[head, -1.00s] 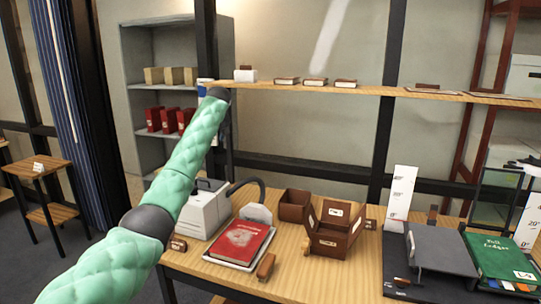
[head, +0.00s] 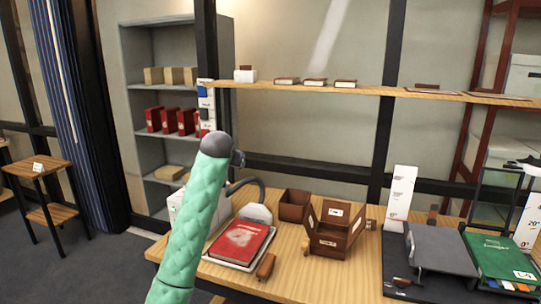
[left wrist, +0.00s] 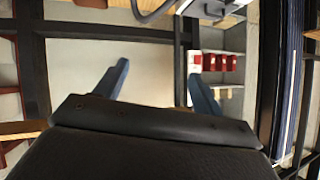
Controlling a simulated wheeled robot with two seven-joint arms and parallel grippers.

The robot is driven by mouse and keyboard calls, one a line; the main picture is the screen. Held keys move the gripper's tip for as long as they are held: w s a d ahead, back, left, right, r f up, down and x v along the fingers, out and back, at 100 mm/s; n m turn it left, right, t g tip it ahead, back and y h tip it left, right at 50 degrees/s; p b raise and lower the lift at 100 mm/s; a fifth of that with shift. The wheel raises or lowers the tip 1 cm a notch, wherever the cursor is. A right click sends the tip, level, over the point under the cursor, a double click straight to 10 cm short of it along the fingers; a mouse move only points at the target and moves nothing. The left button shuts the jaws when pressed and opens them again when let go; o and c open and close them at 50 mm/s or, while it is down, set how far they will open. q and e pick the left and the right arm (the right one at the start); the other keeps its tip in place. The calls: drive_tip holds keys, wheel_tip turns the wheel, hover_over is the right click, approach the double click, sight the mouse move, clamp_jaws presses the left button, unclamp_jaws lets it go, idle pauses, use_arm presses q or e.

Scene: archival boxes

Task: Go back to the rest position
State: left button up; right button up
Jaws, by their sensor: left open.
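My left arm, in a green quilted sleeve, comes up from the bottom of the head view in front of the table's left part. Its gripper is hidden behind the arm's dark end there. In the left wrist view my left gripper (left wrist: 162,84) has its two blue fingers spread wide apart, with nothing between them. The fingers point toward the wall and the grey shelf unit. My right gripper is in neither view.
The wooden table (head: 288,285) holds a red book (head: 240,240), an open brown box (head: 335,232), a grey stand (head: 440,252) and a green ledger (head: 500,258). A wall shelf (head: 380,90) runs above. A grey shelf unit (head: 160,45) stands behind left.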

use_arm(q)
drive_tip(key=s+a+f+g+h, duration=0.15)
drive_tip(key=s+f+g, duration=0.45)
drive_tip(key=s+f, duration=3.75)
drive_tip(key=s+f+g, duration=0.2)
drive_tip(key=s+f, duration=0.5)
drive_tip(key=s, duration=0.3)
drive_tip(key=s+f+n+g, duration=0.1)
drive_tip(key=s+f+g, duration=0.1)
drive_tip(key=s+f, duration=0.5)
drive_tip(key=s, duration=0.2)
drive_tip(key=shift+s+a+f, duration=0.2)
drive_tip(key=shift+s+a, duration=0.15)
